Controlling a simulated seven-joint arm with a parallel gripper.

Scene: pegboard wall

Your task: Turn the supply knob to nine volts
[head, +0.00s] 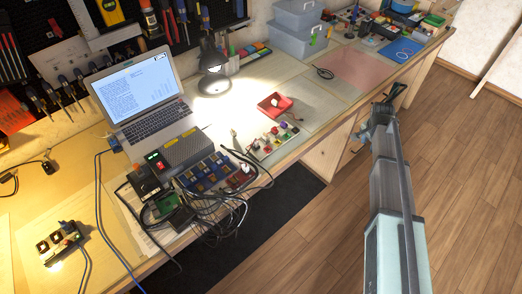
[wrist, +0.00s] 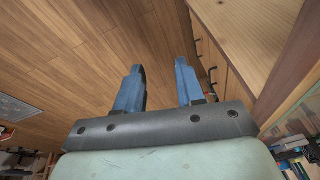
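A bench supply (head: 184,148), a grey box with a dark front and a small lit red and green display (head: 156,161), stands on the workbench just in front of the laptop. Its knob is too small to make out, so its setting cannot be read. My gripper (wrist: 159,65) shows in the wrist view with its two blue fingers apart and nothing between them. It hangs over the wooden floor beside the bench's front edge, well to the right of the supply. In the head view the gripper end (head: 388,97) is small and partly hidden by my arm.
A tangle of dark cables (head: 215,215) hangs over the bench edge in front of the supply.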

